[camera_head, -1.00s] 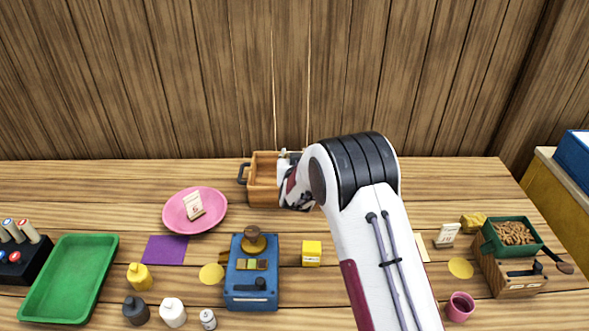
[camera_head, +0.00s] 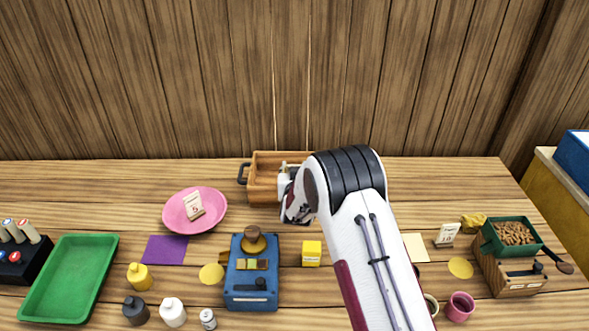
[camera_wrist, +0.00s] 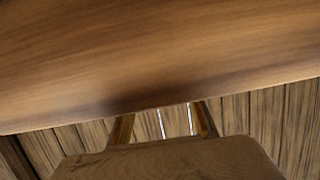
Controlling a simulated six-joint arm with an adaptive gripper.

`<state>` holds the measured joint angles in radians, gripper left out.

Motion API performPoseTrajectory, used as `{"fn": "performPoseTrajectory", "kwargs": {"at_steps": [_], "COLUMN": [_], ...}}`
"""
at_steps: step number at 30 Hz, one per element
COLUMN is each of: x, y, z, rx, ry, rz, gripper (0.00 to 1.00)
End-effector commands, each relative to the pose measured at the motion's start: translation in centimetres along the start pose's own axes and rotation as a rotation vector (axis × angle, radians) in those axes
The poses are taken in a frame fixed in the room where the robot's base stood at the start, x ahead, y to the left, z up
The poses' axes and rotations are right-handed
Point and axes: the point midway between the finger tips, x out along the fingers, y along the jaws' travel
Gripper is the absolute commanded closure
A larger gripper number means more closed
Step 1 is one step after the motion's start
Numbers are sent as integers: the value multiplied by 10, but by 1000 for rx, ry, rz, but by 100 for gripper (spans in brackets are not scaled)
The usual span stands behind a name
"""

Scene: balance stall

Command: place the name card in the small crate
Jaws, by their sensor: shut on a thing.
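My gripper (camera_head: 287,186) is at the front right of the brown wooden crate (camera_head: 262,194) with a dark side handle. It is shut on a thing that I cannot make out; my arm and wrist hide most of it. In the wrist view, a brown, wood-grained shape (camera_wrist: 170,160) fills the bottom, with two narrow brown uprights behind it. I cannot tell whether this shape is the held thing. One small card (camera_head: 194,206) is on the pink plate (camera_head: 176,216) and another card (camera_head: 447,234) stands at the right. Neither is at my gripper.
A blue device (camera_head: 251,288) and a yellow cube (camera_head: 311,253) stand in front. A green tray (camera_head: 68,278) and several bottles are at the left. A green box of brown pieces (camera_head: 514,235) and a pink cup (camera_head: 460,306) are at the right. The back right table is clear.

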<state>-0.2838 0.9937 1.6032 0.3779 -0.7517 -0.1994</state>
Motion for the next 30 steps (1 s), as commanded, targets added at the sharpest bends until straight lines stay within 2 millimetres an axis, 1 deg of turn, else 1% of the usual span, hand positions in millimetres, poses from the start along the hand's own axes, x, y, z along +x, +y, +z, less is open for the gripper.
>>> {"fn": "performPoseTrajectory", "kwargs": {"at_steps": [3,16,17,18,30], "x": [1,2,2,2,2], "y": [0,0,0,0,0], "z": [3,6,6,6,5], "rx": [0,1,1,1,1], "ry": [1,0,0,0,0], "rz": [0,0,0,0,0], "gripper": [90,90,58,49,49]}}
